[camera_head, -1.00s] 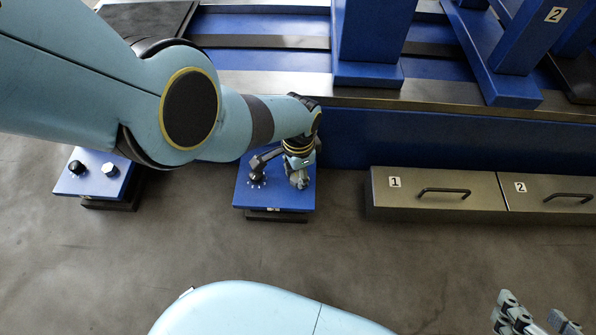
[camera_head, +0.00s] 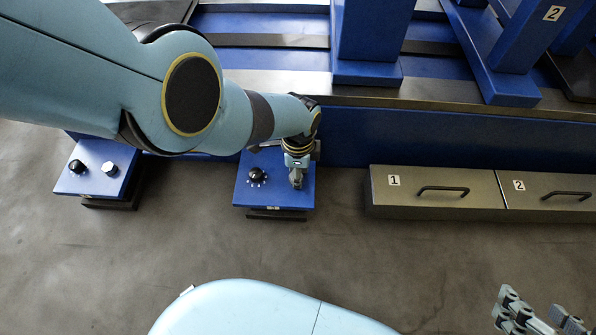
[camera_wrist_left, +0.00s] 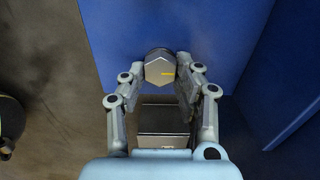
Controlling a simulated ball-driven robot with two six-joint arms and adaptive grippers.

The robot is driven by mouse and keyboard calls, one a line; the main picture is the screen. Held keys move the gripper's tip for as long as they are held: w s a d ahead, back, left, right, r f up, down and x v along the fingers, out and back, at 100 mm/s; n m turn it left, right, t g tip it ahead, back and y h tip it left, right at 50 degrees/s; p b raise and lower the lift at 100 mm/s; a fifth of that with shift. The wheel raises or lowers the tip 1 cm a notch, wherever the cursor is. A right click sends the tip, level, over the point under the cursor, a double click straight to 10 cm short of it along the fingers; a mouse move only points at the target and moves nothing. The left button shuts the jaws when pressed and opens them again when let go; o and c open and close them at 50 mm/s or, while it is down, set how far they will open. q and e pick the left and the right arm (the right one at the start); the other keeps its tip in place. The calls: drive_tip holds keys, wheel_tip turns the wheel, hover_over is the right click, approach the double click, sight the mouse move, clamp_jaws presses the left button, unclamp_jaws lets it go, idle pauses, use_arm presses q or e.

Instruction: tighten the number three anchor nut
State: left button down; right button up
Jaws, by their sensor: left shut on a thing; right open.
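In the head view, my left gripper (camera_head: 297,182) points down at the right part of the block and hides the nut. A black knob (camera_head: 258,174) with white marks around it is on the block's left part. The block's small front label is too small to read. My right gripper (camera_head: 534,308) is open and empty at the lower right.
Another blue block (camera_head: 93,185) with a black knob and a silver nut stands at the left. Drawers numbered 1 (camera_head: 410,205) and 2 (camera_head: 545,208) are at the right. A blue machine bed (camera_head: 440,140) runs behind. The grey floor in front is clear.

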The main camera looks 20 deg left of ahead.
use_arm(q)
drive_tip(key=c, duration=1)
unclamp_jaws()
drive_tip(key=shift+o, duration=0.2)
drive_tip(key=shift+r, duration=0.2)
drive_tip(key=shift+r, duration=3.55)
drive_tip(key=shift+s, duration=0.1)
